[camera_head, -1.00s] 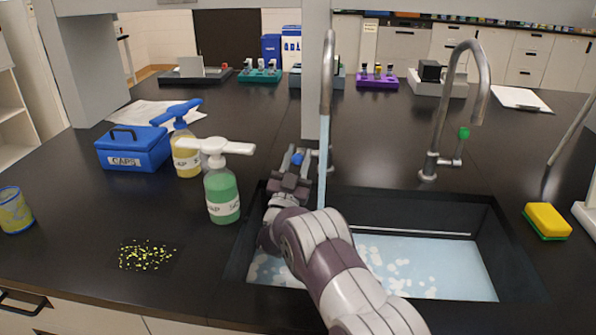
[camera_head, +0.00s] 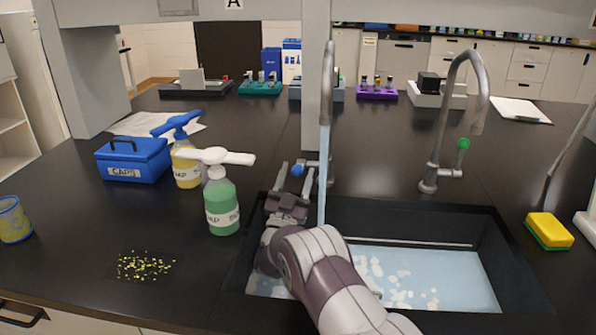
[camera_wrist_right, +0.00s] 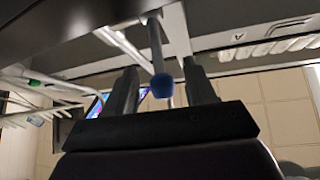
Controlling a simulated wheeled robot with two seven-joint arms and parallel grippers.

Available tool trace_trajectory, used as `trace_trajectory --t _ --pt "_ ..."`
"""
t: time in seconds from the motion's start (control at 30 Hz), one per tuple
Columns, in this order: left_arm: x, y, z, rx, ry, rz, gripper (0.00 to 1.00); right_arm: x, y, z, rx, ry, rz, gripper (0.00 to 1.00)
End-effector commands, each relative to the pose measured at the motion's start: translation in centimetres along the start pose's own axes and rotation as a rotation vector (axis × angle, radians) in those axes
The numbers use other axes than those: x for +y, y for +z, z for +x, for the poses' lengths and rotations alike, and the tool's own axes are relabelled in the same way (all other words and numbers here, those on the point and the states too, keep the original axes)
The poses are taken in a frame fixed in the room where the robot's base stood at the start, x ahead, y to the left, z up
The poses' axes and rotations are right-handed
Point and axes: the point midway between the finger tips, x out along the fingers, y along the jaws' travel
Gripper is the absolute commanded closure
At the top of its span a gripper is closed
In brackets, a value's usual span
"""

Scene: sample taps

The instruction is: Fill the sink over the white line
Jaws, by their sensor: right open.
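The sink (camera_head: 483,222) is set in the black counter and holds pale blue water (camera_head: 415,275) with white foam patches. A white line (camera_head: 415,242) runs along its far wall, and the water surface appears just below it. The left tap (camera_head: 328,85) is running, and its stream (camera_head: 323,175) falls into the sink. Its blue knob (camera_head: 297,169) also shows in the wrist view (camera_wrist_right: 162,85). My right gripper (camera_head: 294,178) is open, with its fingers on either side of the knob; contact cannot be told. The right tap (camera_head: 440,130) with a green knob (camera_head: 463,144) shows no stream. My left gripper is not in view.
Left of the sink stand a green soap bottle (camera_head: 222,205), a yellow soap bottle (camera_head: 187,168) and a blue caps box (camera_head: 133,158). Yellow bits (camera_head: 145,265) lie at the front left. A yellow sponge (camera_head: 549,230) lies right of the sink.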

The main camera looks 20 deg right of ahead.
Motion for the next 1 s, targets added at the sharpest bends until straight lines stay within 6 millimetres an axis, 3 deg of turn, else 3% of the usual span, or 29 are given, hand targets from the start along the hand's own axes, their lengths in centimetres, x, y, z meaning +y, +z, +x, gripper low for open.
trace_trajectory --t 0.2,0.37,0.8,0.87,1.0 --pt "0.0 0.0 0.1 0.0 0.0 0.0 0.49 -0.1 0.1 -4.5 -0.003 -0.004 -0.001 0.45" --pt "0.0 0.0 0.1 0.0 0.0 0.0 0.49 0.0 0.0 -5.8 -0.001 -0.002 -0.002 0.45" --pt "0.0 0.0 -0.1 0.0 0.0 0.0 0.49 -0.1 -0.1 -5.7 -0.008 -0.004 -0.001 0.45" --pt "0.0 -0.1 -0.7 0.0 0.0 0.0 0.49 -0.5 -0.4 -5.0 -0.048 -0.02 0.002 0.45" --pt "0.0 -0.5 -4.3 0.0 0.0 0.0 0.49 -2.8 -1.2 -2.6 -0.337 -0.135 0.01 0.45"
